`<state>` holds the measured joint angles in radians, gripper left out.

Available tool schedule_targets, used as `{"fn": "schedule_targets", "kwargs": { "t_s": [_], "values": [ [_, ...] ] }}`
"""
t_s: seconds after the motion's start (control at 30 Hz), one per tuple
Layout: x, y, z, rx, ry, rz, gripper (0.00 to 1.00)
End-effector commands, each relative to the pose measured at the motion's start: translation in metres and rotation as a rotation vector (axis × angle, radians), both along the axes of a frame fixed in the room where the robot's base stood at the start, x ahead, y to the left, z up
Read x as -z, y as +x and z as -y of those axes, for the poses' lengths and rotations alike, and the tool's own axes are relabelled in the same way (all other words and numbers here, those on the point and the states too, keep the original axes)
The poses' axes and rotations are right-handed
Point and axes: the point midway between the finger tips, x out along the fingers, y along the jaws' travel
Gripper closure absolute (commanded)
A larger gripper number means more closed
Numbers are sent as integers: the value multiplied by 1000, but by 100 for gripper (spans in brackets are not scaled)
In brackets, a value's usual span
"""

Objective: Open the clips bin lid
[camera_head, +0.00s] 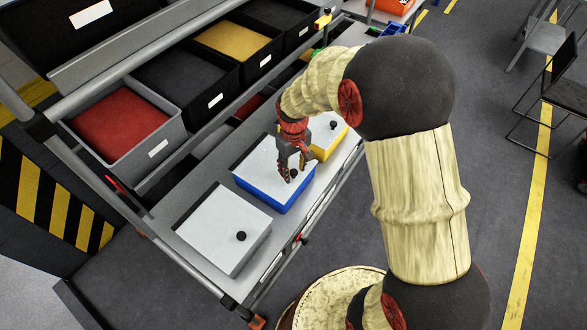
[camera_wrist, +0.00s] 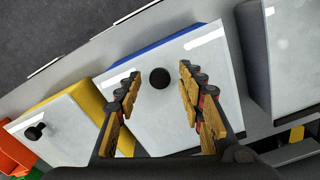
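Three lidded bins stand in a row on the lower shelf: a grey bin (camera_head: 215,225), a blue bin (camera_head: 268,197) and a yellow bin (camera_head: 333,145). Each has a white lid with a black knob. No label tells me which is the clips bin. My gripper (camera_head: 293,172) is over the blue bin's lid (camera_wrist: 185,110), pointing down. In the wrist view it is open, with its yellow-padded fingers on either side of the blue bin's black knob (camera_wrist: 160,78). The fingers look apart from the knob. The lid lies flat and closed.
A metal rail (camera_head: 285,250) runs along the front of the lower shelf. The floor to the right is open, with chairs (camera_head: 560,95) farther off.

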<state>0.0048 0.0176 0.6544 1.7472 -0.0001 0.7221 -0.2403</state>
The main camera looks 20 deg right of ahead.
Motion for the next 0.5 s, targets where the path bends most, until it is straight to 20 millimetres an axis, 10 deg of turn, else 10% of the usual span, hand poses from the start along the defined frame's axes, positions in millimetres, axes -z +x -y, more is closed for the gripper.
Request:
{"fn": "schedule_targets", "kwargs": {
  "t_s": [0.5],
  "values": [
    [-1,0,0,0,0,0,83]
  ]
}}
